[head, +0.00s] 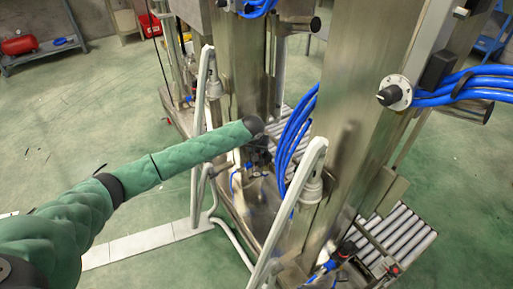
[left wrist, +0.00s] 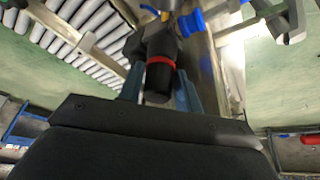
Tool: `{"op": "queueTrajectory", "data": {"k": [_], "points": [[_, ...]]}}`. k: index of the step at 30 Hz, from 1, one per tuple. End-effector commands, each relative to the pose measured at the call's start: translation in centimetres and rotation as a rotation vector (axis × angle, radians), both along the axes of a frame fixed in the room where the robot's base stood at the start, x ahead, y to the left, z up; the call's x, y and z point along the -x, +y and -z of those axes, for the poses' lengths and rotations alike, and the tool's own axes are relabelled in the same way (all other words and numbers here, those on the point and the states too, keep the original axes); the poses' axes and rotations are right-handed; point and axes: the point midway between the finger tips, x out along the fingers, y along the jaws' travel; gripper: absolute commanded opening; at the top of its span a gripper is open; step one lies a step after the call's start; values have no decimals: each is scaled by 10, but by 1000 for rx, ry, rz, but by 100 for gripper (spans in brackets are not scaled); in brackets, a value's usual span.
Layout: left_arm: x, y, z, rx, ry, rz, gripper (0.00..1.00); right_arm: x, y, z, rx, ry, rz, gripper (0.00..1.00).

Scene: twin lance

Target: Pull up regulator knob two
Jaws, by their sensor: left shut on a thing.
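A black regulator knob with a red ring (left wrist: 160,68) shows in the left wrist view, with its end facing my gripper. My left gripper (left wrist: 158,92) has its two blue-grey fingers on either side of this knob and is shut on it. In the head view my green left arm reaches to the far steel column, and the left gripper (head: 260,155) is small and dark at its base. The held knob is hard to make out there. A second black regulator (head: 346,250) with blue fittings sits low on the near column, apart from my gripper. Which is number two cannot be read.
Bent grey rails (head: 290,205) stand in front of both columns. Blue hoses (head: 295,130) hang between the columns, close to my left gripper. A roller conveyor (head: 400,235) runs behind. Green floor (head: 110,110) at the left is mostly clear.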

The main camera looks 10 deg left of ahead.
Motion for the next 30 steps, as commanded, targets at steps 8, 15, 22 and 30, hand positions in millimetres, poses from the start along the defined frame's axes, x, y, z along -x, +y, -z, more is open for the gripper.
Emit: {"op": "queueTrajectory", "data": {"k": [8,15,22,30], "points": [[-2,0,-5,1,-5,-1,36,0,0,0,-1,1,-1,36],[-1,0,-3,1,-3,0,57,1,1,0,-1,1,-1,36],[0,0,-6,1,-3,0,57,1,1,1,-2,0,-1,36],[15,0,-41,2,-4,1,57,0,1,7,-3,-4,2,36]]}}
